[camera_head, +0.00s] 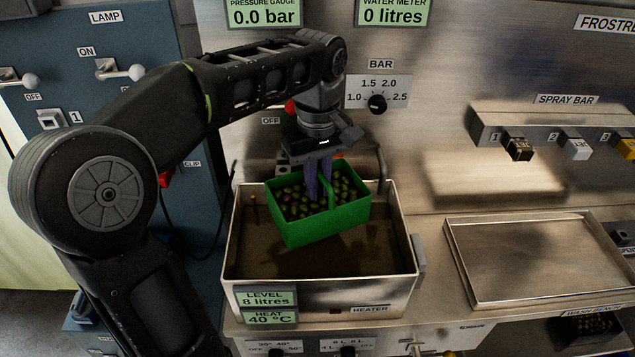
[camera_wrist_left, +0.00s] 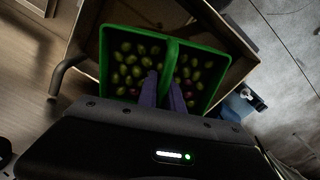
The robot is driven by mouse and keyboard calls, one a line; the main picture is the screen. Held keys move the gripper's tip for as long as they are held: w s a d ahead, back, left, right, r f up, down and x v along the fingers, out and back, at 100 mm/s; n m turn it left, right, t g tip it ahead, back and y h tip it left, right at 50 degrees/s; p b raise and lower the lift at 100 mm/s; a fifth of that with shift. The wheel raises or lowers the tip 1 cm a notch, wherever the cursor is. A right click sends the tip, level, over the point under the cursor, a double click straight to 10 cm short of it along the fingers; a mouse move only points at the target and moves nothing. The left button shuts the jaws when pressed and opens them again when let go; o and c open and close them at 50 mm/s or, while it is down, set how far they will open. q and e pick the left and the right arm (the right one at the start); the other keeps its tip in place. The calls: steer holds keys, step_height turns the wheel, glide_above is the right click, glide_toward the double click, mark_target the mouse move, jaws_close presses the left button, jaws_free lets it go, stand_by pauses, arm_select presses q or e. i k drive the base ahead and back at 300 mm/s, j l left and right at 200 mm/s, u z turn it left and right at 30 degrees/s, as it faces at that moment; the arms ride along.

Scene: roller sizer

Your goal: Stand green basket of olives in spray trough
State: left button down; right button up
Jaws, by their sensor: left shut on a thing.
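The green basket (camera_head: 325,223) holds dark and green olives (camera_head: 295,200) and has a bar across its middle. It hangs over the heated tank (camera_head: 325,290), within its rim outline in the head view; whether its bottom touches the liquid I cannot tell. My left gripper (camera_head: 318,198) points down into the basket, its purple fingers shut on the middle bar. The left wrist view shows the basket (camera_wrist_left: 217,52) and the fingers (camera_wrist_left: 162,85) at that bar. A shallow steel tray (camera_head: 465,262), apparently the spray trough, lies empty at right under the spray bar (camera_head: 490,127). My right gripper is out of view.
A bent pipe (camera_head: 381,165) stands at the tank's back right. A bracket (camera_head: 419,258) sits on its right side. Spray bar knobs (camera_head: 517,147) project from the back panel above the tray. The steel between tank and tray is clear.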

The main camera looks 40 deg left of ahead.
mark_target(515, 255)
steer(key=k+l, duration=0.1)
steer(key=l, duration=1)
steer(key=k+l, duration=0.1)
steer(key=l, duration=1.05)
